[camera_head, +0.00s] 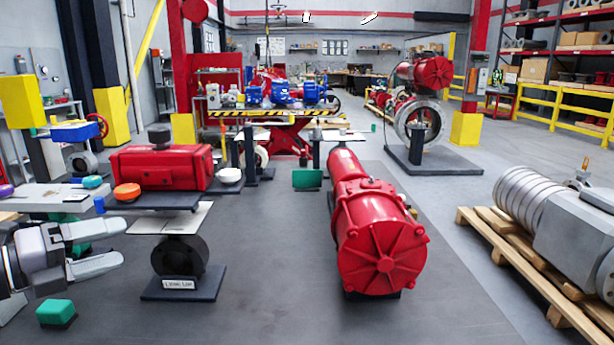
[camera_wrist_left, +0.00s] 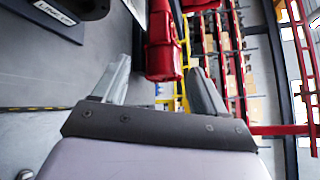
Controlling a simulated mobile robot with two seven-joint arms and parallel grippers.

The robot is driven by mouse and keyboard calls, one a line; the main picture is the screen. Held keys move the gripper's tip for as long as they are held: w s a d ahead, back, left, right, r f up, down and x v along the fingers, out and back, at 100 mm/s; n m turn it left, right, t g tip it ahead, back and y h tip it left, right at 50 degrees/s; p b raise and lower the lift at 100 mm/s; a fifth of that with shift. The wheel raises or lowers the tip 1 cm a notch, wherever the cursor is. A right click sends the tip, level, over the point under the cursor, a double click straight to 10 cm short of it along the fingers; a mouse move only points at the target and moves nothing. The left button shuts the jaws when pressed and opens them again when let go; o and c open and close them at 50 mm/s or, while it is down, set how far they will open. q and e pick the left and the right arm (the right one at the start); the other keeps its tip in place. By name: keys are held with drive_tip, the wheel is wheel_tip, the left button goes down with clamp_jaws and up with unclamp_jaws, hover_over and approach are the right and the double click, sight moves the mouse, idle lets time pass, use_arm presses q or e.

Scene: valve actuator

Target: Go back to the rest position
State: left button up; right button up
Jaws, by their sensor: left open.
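My left gripper (camera_head: 122,242) comes in from the left edge of the head view, low in front of the red valve actuator. Its two grey fingers point right and are spread apart, with nothing between them. In the left wrist view the same gripper (camera_wrist_left: 160,68) shows both fingers apart. The red actuator (camera_head: 160,168) sits on a dark plate on a stand. It also shows beyond the fingers in the wrist view (camera_wrist_left: 160,50), apart from them. My right gripper is not in view.
An orange knob (camera_head: 127,193) and a white knob (camera_head: 229,175) flank the actuator. The dark valve body (camera_head: 180,257) stands below it. A green block (camera_head: 56,311) lies below my gripper. A large red cylinder (camera_head: 382,240) stands at centre right. Floor between is clear.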

use_arm(q)
drive_tip(key=s+a+f+n+y, duration=0.1)
drive_tip(key=s+f+n+y, duration=0.25)
drive_tip(key=f+n, duration=0.35)
drive_tip(key=s+f+n+y, duration=0.2)
drive_tip(key=f+n+y, duration=0.3)
drive_tip(key=f+n, duration=0.25)
drive_tip(key=s+a+f+n+y, duration=0.1)
drive_tip(key=s+f+n+y, duration=0.25)
drive_tip(key=f+n, duration=0.4)
drive_tip(key=s+d+f+n+g+h, duration=0.1)
drive_tip(key=s+d+f+n+g, duration=0.3)
drive_tip(key=s+d, duration=0.35)
drive_tip(key=s+d+f+n+g+h, duration=0.2)
drive_tip(key=s+d+f+g, duration=0.3)
drive_tip(key=s, duration=0.4)
drive_tip(key=w+d+f+t+h, duration=0.1)
drive_tip(key=w+d+f+t, duration=0.2)
drive_tip(key=w+f+t, duration=0.3)
wheel_tip(320, 180, down, 2)
drive_tip(key=shift+w+d+f, duration=0.2)
drive_tip(key=shift+w+d, duration=0.1)
drive_tip(key=shift+w, duration=0.05)
